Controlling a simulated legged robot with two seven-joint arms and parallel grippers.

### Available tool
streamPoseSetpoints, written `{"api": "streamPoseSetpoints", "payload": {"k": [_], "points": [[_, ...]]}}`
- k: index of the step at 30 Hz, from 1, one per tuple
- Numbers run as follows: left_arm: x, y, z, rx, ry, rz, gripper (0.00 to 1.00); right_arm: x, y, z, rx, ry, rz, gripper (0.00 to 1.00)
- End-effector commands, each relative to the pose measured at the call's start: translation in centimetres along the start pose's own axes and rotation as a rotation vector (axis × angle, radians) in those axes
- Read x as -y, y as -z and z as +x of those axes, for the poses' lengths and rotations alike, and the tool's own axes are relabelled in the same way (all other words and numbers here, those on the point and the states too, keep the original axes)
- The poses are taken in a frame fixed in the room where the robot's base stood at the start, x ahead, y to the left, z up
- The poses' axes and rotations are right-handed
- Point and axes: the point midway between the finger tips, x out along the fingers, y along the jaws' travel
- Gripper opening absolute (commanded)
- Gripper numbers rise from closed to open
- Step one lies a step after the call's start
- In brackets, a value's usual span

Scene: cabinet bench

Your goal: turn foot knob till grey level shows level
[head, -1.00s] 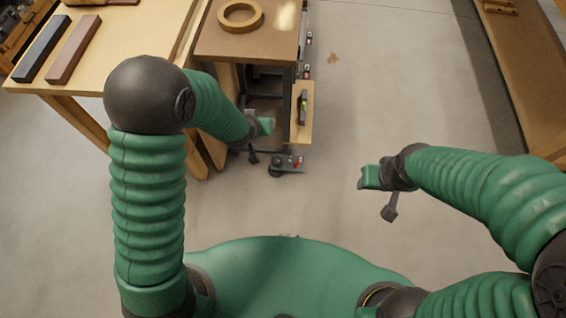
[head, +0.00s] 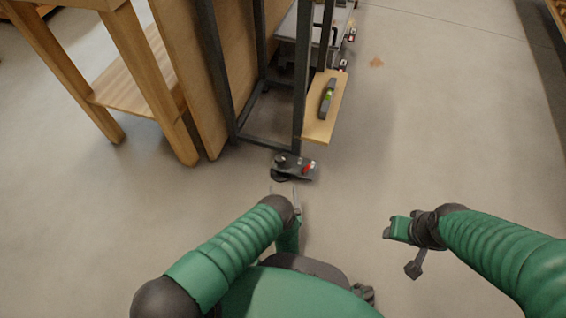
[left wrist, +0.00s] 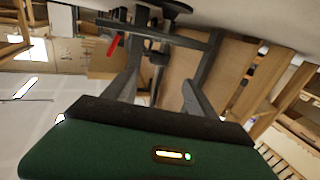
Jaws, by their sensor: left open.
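The grey level (head: 327,98), with a green vial, lies on a wooden board (head: 320,128) at the side of the dark metal frame. The vial's bubble is too small to read. Below it, near the floor, is a dark foot unit (head: 294,167) with a red lever; which part is its knob is unclear. The left wrist view shows a red lever (left wrist: 114,44) and a dark disc (left wrist: 168,6) on the frame. My left gripper (head: 296,198) is open, just in front of the foot unit and apart from it. My right gripper (head: 390,228) hangs over bare floor at right, its jaws unclear.
The dark frame's post (head: 302,75) rises behind the foot unit. A wooden bench (head: 150,85) with legs stands to the left. Another caster (head: 343,66) shows farther back. The floor on the right is clear.

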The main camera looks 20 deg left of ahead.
Motion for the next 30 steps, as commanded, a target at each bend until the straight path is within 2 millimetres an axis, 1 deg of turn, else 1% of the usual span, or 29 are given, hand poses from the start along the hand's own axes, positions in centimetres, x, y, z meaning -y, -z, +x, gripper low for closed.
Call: {"api": "streamPoseSetpoints", "payload": {"k": [1,8,9,12,15,18,21,29,30], "points": [[0.0,-0.2,1.1,-0.003,0.002,0.0,0.66,0.0,-0.1,0.6,0.0,0.0,0.0,0.47],[0.0,-0.4,7.1,-0.003,0.0,0.003,0.66,0.0,-0.8,3.1,0.001,0.0,0.0,0.47],[-0.1,-0.5,8.2,-0.004,0.001,0.002,0.66,0.0,-0.9,3.7,0.001,0.0,0.0,0.47],[0.0,-0.6,10.8,-0.003,0.001,0.003,0.66,0.0,-1.2,4.9,0.001,0.0,0.0,0.47],[-0.1,-0.5,12.9,-0.001,-0.001,0.003,0.66,0.0,-1.4,5.8,0.001,0.0,0.0,0.47],[-0.1,-0.3,14.3,0.0,-0.001,0.003,0.66,0.0,-1.6,6.4,0.001,0.0,0.0,0.47],[-0.1,-0.2,15.0,0.002,-0.001,0.005,0.66,0.0,-1.6,6.6,0.001,0.0,0.0,0.47],[-0.1,0.0,15.1,0.002,-0.002,0.005,0.66,0.0,-1.6,6.5,0.001,0.0,0.0,0.47],[-0.1,0.0,15.1,0.002,-0.002,0.005,0.61,0.0,-1.6,6.5,0.001,0.0,0.0,0.47]]}}
